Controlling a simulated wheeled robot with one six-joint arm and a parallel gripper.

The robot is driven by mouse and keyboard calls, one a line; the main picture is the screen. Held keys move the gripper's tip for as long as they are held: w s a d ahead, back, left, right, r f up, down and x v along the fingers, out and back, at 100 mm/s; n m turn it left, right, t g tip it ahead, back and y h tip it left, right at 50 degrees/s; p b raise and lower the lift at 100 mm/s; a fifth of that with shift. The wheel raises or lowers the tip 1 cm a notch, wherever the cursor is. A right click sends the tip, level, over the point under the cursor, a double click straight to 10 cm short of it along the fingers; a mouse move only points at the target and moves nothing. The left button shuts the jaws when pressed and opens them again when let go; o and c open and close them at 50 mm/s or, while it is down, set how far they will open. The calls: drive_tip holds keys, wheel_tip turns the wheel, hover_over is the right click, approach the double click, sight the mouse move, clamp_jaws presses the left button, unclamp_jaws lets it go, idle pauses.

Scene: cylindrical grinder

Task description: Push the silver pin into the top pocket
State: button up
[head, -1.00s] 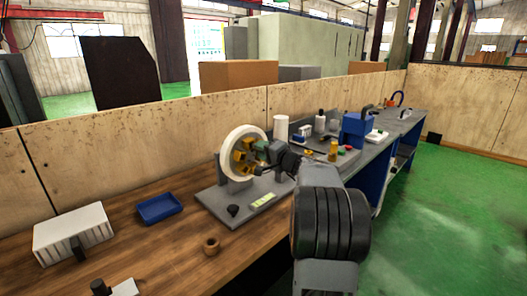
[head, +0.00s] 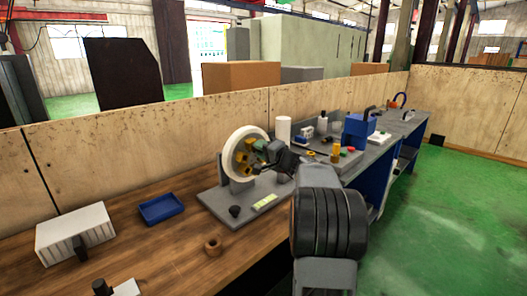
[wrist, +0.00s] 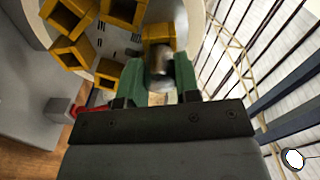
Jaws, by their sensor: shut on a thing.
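The silver pin (wrist: 159,62) is between the green fingers of my gripper (wrist: 158,76) in the wrist view. My gripper is shut on it. The pin's end is at a yellow square pocket (wrist: 158,34) directly beyond it; I cannot tell how deep it sits, as the fingers and pin cover part of the opening. Several other yellow pockets (wrist: 73,53) show to the left on the same wheel. In the head view, the white-rimmed wheel (head: 228,161) stands upright on a grey base, and my gripper (head: 262,147) is at its upper right side. The pin is not distinguishable there.
A grey base plate (head: 222,208) carries the wheel and a small black knob (head: 235,211). A blue tray (head: 161,208), a white ribbed box (head: 76,235) and a brown ring (head: 212,246) are on the wooden bench. A blue container (head: 357,130) stands farther right.

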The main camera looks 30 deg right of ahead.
drive_tip(key=shift+w, duration=0.35)
drive_tip(key=o, duration=1)
drive_tip(key=s+d+b, duration=0.2)
drive_tip(key=s, duration=1.1)
drive_tip(key=shift+s+d, duration=0.15)
drive_tip(key=shift+s, duration=0.2)
